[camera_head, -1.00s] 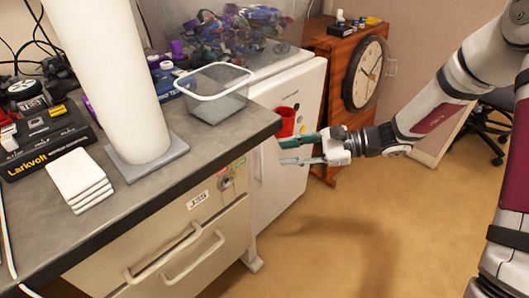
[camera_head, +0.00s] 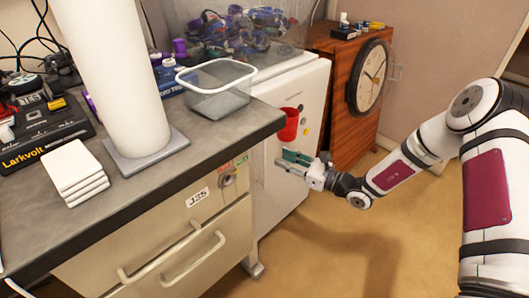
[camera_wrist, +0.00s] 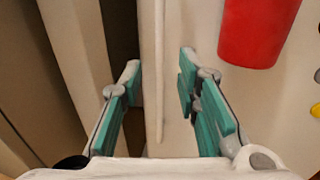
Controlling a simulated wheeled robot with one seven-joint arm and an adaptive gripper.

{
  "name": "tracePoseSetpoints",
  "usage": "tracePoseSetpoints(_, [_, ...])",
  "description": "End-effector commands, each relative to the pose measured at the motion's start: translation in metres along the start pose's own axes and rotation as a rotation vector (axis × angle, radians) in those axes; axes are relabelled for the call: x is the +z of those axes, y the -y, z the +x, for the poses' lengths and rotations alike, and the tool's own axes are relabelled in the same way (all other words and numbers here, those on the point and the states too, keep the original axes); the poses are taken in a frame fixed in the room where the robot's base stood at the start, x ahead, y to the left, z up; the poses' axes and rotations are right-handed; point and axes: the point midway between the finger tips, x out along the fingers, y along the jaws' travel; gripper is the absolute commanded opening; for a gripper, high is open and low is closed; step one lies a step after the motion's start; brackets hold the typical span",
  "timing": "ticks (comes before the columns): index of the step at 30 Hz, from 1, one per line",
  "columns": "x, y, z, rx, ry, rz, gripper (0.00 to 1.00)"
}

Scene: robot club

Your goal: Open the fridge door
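The white fridge (camera_head: 308,95) stands beyond the right end of the desk, and its door looks closed. My gripper (camera_head: 283,160) is in front of the door's left part, below the red cup on the door. In the wrist view my gripper (camera_wrist: 160,78) is open, one teal finger on each side of a thin pale upright bar (camera_wrist: 158,60), apparently the door handle. Neither finger clearly touches the bar. The right finger is over the door face, the left over a dark gap. In the head view the gripper partly hides the handle.
A red cup (camera_head: 289,124) is on the fridge door, close to my gripper; it shows in the wrist view (camera_wrist: 256,30) too. The desk corner (camera_head: 279,122) juts out nearby, with drawers (camera_head: 180,245) below. A wooden cabinet (camera_head: 335,70) stands at right. The floor in front is clear.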

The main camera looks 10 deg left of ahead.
Motion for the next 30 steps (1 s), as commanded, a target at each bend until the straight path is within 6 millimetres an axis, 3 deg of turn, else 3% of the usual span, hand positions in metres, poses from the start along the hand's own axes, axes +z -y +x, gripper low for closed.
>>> tracePoseSetpoints(6, [-0.001, 0.000, 0.044, 0.003, 0.001, -0.004, 0.30])
tracePoseSetpoints(12, [-0.001, 0.000, 0.071, 0.001, 0.000, -0.002, 0.30])
tracePoseSetpoints(26, [0.000, 0.000, 0.083, 0.000, -0.001, -0.002, 0.30])
tracePoseSetpoints(30, [0.000, 0.000, 0.082, 0.000, -0.001, -0.002, 0.00])
